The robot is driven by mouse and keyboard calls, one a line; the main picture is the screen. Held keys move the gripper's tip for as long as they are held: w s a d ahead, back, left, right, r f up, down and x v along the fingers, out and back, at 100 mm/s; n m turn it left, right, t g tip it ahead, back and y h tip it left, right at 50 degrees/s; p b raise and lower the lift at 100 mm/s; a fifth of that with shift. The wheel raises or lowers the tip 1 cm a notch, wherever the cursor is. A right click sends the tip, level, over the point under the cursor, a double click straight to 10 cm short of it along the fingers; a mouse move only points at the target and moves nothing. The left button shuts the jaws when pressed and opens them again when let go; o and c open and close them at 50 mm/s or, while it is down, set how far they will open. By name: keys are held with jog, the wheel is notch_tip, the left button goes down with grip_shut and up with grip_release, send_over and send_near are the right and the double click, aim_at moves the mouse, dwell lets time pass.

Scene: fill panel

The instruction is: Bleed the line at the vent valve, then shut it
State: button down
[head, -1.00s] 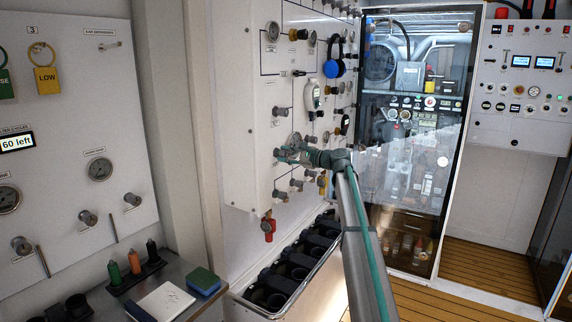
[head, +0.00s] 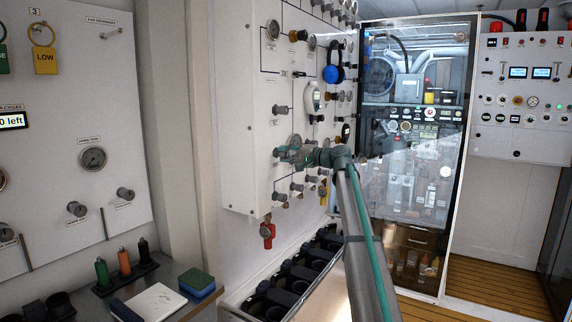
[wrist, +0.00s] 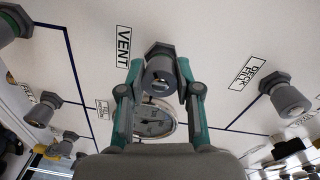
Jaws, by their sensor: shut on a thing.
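The vent valve is a grey knob (wrist: 161,74) on the white panel, beside the printed VENT label (wrist: 123,47) in the wrist view. My gripper (wrist: 160,88) is shut on this knob, one teal finger on each side of it. A round gauge (wrist: 153,122) sits just beyond the fingers, partly hidden by them and by the gripper body. In the head view my gripper (head: 287,154) reaches the lower part of the panel (head: 236,120) and hides the knob there.
A knob labelled DECK FILL (wrist: 287,97) stands to the right in the wrist view, and another knob (wrist: 42,112) to the left. Below the panel hangs a red-handled valve (head: 267,232) above a row of black cups (head: 285,283). A bench with bottles is at lower left.

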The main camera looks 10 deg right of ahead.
jog(key=shift+f+n+b, duration=0.1)
jog(key=shift+n+b, duration=1.1)
jog(key=shift+n, duration=0.2)
jog(key=c, duration=0.8)
grip_release()
jog(key=v, duration=1.2)
jog(key=shift+s, duration=0.1)
